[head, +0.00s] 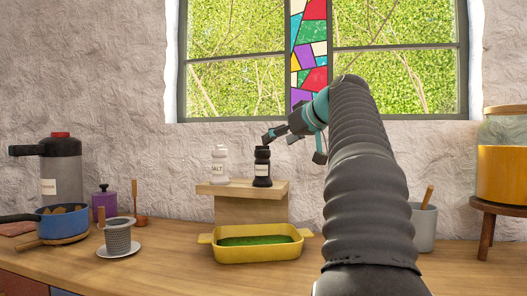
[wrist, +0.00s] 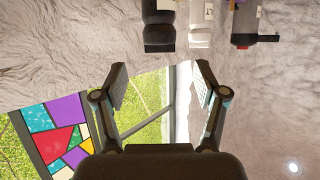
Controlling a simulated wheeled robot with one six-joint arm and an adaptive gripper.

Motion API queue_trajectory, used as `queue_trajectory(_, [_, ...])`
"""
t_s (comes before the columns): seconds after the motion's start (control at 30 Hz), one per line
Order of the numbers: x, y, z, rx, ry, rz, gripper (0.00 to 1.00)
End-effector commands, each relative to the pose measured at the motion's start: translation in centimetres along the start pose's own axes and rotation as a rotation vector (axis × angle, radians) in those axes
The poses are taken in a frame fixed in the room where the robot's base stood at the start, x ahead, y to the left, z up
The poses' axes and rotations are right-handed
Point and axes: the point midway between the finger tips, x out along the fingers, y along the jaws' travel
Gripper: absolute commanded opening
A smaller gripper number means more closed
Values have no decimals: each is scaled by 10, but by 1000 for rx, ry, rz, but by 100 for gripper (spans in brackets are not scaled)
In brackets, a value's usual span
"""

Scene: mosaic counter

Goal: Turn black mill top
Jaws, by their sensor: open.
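The black mill (head: 262,172) stands upright on a small wooden shelf (head: 213,188), with a pale label on its body and a dark top. The white salt mill (head: 219,166) stands to its left. My gripper (head: 292,148) is in the air just to the right of and above the black mill's top, apart from it. In the wrist view my gripper (wrist: 161,76) has its two fingers spread with nothing between them. There the black mill (wrist: 158,28) appears upside down beyond the fingertips, at the top edge, with its lower part cut off.
A yellow dish (head: 256,254) with green contents stands below the shelf. A blue pot (head: 62,222), a grey cup on a saucer (head: 121,250) and a dark flask (head: 62,170) are on the left. A grey crock (head: 424,228) stands right of my arm. The window (head: 235,75) is behind.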

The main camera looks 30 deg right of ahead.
Motion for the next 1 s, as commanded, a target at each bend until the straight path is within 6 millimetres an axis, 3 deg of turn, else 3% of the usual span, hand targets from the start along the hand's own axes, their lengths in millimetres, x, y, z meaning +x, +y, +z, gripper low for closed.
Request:
queue_trajectory(0.2, [42,0,0,2,-1,-2,72])
queue_trajectory(0.5, [79,2,0,2,0,3,72])
queue_trajectory(0.9, [86,3,0,3,0,5,72])
queue_trajectory(0.93, [86,3,0,3,0,5,69])
queue_trajectory(1.0, [86,3,0,3,0,5,52])
